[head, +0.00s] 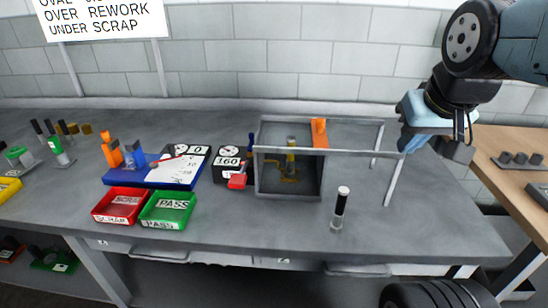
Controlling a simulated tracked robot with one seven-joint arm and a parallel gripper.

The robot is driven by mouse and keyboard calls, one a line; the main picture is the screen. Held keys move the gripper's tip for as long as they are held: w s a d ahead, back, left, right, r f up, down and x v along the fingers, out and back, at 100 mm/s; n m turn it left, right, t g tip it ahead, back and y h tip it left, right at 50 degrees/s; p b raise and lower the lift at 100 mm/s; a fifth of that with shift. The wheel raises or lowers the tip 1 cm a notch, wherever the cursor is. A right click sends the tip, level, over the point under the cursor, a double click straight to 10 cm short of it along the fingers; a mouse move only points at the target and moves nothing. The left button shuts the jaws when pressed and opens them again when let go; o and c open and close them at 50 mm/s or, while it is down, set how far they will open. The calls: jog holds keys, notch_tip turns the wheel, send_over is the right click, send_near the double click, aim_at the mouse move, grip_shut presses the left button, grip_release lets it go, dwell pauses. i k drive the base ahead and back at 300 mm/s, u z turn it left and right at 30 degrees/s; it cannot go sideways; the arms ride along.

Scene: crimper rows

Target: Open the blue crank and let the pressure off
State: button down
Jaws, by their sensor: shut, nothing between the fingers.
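A dark blue upright handle (251,142), which looks like the blue crank, stands at the left side of a grey open frame (287,194) on the bench. Its lower part is hidden, so I cannot tell its turn position. A black gauge box (228,159) beside it shows 160. A red part (238,180) sits at the box's front. Inside the frame is a brass-coloured fixture (290,165). My gripper (460,151) is shut and empty, at the upper right, above the bench's right end and well apart from the crank.
An orange flap (319,133) sits on the frame, whose rails and legs reach right towards my arm. Left are a red SCRAP tray (120,219), a green PASS tray (165,224) and a blue gauge base (127,181). The front right bench is clear.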

aim_at(251, 135)
jog(key=k, duration=0.65)
jog(key=u, duration=0.35)
jog(key=i, duration=0.6)
jog(key=u, duration=0.7)
jog(key=i, duration=0.55)
jog(key=z, duration=0.05)
